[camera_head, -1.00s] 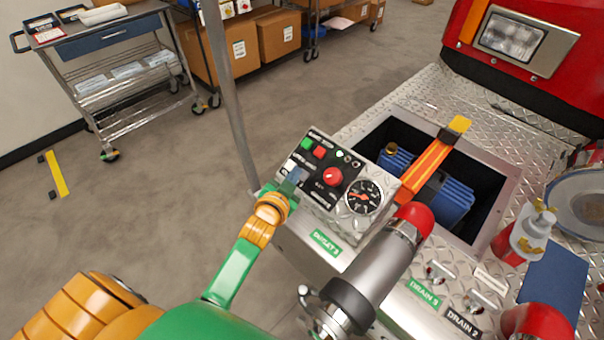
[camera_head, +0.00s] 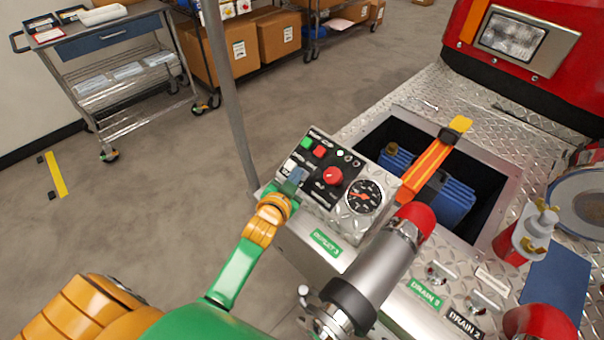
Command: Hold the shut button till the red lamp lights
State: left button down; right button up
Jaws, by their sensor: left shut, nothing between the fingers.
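The control panel (camera_head: 325,175) sits on the bumper's left end. I cannot read the labels to tell which is the shut button. No lamp looks lit red. My left gripper (camera_head: 297,175) is shut and empty, its blue-grey tips at the panel's left part beside the white button. The tips hide what is under them; contact is unclear. My right gripper is out of view.
A silver pipe with a red end (camera_head: 385,255) stands close right of my left forearm.

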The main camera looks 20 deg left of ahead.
pick_arm(q)
jog(key=shift+w+d+f+b, duration=0.1)
jog(key=shift+w+f+b, duration=0.05)
jog(key=shift+f+b, duration=0.2)
dwell(0.3)
jog(key=shift+r, duration=0.1)
dwell(2.8)
jog(key=shift+s+r+p, duration=0.4)
jog(key=shift+r+p, duration=0.35)
jog(key=shift+p, duration=0.45)
